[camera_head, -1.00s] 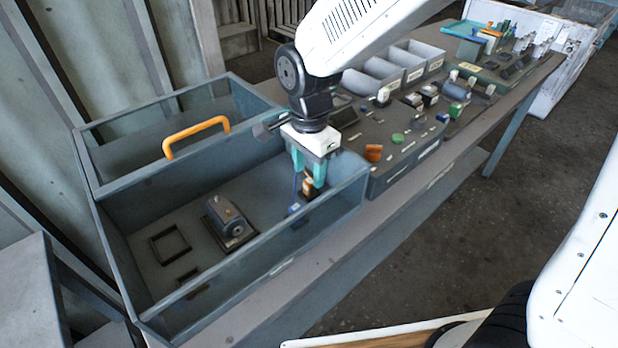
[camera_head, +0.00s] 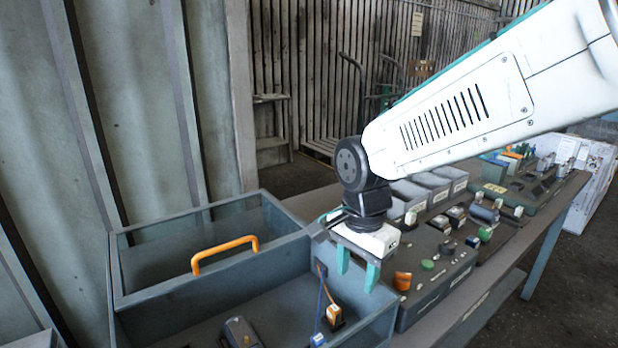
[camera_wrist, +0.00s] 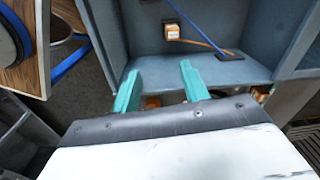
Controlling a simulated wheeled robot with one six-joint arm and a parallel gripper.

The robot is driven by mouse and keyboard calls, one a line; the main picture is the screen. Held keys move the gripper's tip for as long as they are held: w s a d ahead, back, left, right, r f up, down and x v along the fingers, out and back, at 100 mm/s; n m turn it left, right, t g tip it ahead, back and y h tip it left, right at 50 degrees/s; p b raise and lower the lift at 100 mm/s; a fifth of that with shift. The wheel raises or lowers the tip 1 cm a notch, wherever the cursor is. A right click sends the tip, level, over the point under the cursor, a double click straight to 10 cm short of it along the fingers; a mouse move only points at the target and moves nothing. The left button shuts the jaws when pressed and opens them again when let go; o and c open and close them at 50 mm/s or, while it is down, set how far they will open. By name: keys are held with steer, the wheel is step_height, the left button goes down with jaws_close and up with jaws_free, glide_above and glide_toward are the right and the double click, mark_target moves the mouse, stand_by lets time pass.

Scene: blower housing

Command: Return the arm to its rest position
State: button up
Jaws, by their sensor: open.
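My gripper (camera_head: 357,268) is open and empty, raised above the right end of the grey housing (camera_head: 372,322). Its two teal fingers point down, and in the wrist view the fingers (camera_wrist: 158,82) stand apart with nothing between them. Below them inside the housing is a small orange-and-white block (camera_head: 334,313), which also shows in the wrist view (camera_wrist: 172,32), apart from the fingers. An orange cable (camera_wrist: 203,44) runs from it to a dark plate (camera_wrist: 230,55). A blue cable (camera_head: 321,297) runs beside it to a blue part (camera_head: 317,340).
The housing's glass-topped section has an orange handle (camera_head: 225,252). A dark motor (camera_head: 241,333) sits inside, cut off by the picture's lower edge. Free air lies above the housing.

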steer(key=s+d+r+n, duration=0.2)
steer(key=s+d+n, duration=0.2)
steer(key=s+d, duration=0.4)
steer(key=s+d+r+n, duration=0.3)
steer(key=s+d+n, duration=0.2)
steer(key=s+d, duration=0.4)
steer(key=shift+s+d+r+n+t, duration=0.3)
steer(key=shift+s+r+t, duration=0.1)
steer(key=shift+s, duration=0.3)
